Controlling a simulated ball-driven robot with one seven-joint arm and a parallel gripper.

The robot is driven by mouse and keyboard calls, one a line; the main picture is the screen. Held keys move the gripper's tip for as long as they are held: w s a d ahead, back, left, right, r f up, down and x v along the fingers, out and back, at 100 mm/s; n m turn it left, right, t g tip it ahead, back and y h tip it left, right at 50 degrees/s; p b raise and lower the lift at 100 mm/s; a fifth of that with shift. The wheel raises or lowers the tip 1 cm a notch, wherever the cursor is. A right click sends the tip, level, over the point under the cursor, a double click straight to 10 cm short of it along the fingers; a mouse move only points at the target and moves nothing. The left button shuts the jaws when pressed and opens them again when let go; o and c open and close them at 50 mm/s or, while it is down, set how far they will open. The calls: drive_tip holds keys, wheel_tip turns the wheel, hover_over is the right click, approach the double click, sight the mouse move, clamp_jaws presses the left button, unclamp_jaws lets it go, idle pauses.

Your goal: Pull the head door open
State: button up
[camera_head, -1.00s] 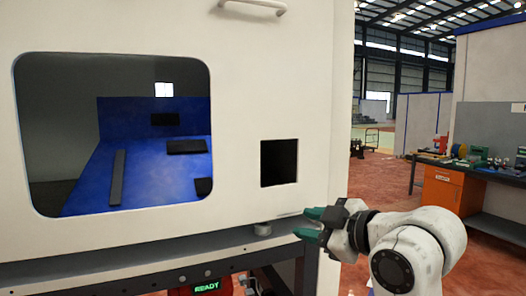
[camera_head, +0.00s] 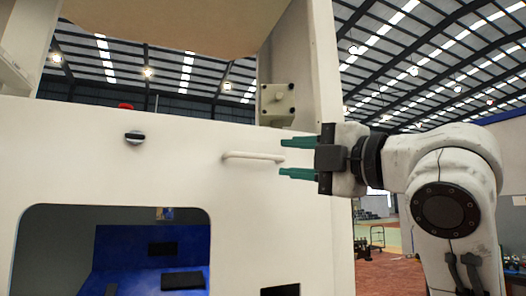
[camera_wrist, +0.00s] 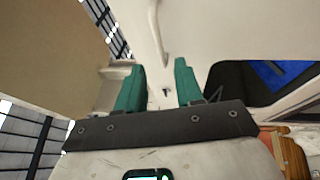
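The head door (camera_head: 120,175) is a white panel with a large rounded window, and it looks shut. Its white bar handle (camera_head: 253,156) lies level above the window's right side. My gripper (camera_head: 282,158) points left at the handle's right end, with one green finger above the handle's level and one below. The fingers are open and apart. In the wrist view the handle (camera_wrist: 160,35) stands just ahead of the gap between the fingertips (camera_wrist: 158,66). I see no contact with the handle.
A black knob (camera_head: 134,137) is left of the handle. A grey box (camera_head: 276,104) is mounted above it beside a white column (camera_head: 322,80). A small dark square opening (camera_head: 281,291) shows low on the front. A cart (camera_head: 377,237) stands far off at right.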

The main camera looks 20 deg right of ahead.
sight(259, 156)
drive_tip(key=p+x, duration=0.2)
drive_tip(key=x, duration=0.5)
drive_tip(key=shift+w+a, duration=0.1)
drive_tip(key=shift+w, duration=0.2)
clamp_jaws()
idle(1.1)
